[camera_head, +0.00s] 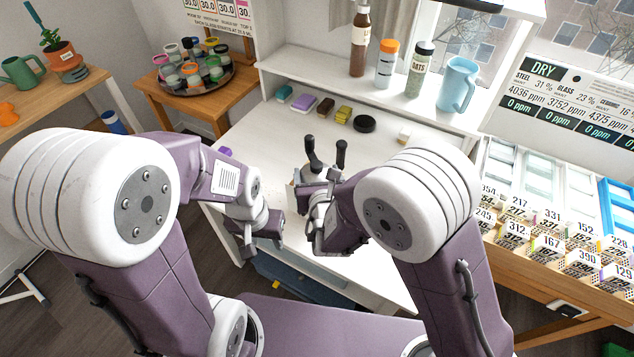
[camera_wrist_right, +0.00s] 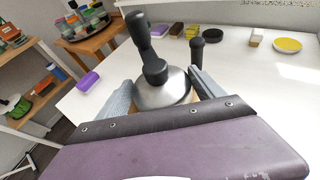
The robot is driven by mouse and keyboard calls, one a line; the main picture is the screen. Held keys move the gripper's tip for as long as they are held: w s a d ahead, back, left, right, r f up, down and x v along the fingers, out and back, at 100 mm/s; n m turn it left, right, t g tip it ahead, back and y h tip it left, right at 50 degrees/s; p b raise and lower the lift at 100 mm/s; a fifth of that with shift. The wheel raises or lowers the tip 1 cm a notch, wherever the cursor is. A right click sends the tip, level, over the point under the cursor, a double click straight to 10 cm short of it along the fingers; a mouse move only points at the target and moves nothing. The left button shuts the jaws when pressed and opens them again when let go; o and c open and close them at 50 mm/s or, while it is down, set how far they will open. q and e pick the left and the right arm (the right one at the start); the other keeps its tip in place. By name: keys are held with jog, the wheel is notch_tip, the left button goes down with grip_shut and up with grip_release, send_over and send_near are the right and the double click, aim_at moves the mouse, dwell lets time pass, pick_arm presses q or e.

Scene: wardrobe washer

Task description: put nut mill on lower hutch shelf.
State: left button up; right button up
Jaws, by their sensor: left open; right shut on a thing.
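The nut mill (camera_wrist_right: 163,88) has a silver dome, a black crank with a knob and a second black upright handle. My right gripper (camera_wrist_right: 160,92) is shut around its body, with one finger on each side. In the head view the black mill handles (camera_head: 313,160) rise above my right gripper (camera_head: 317,200), over the white desk; the mill's lower body is mostly hidden. The lower hutch shelf (camera_head: 310,62) is the white board at the back, bearing bottles and a blue jug. My left gripper (camera_head: 262,232) is open and empty near the desk's front edge.
A brown bottle (camera_head: 360,45), an orange-capped jar (camera_head: 386,65), an oats jar (camera_head: 419,70) and the jug (camera_head: 457,85) fill the shelf's middle and right. Its left part is bare. Small blocks and a black disc (camera_head: 365,123) lie on the desk below.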

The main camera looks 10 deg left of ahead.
notch_tip(320, 180, down, 4)
jog(key=shift+r+b, duration=0.25)
jog(key=shift+b, duration=0.05)
jog(key=shift+f, duration=0.15)
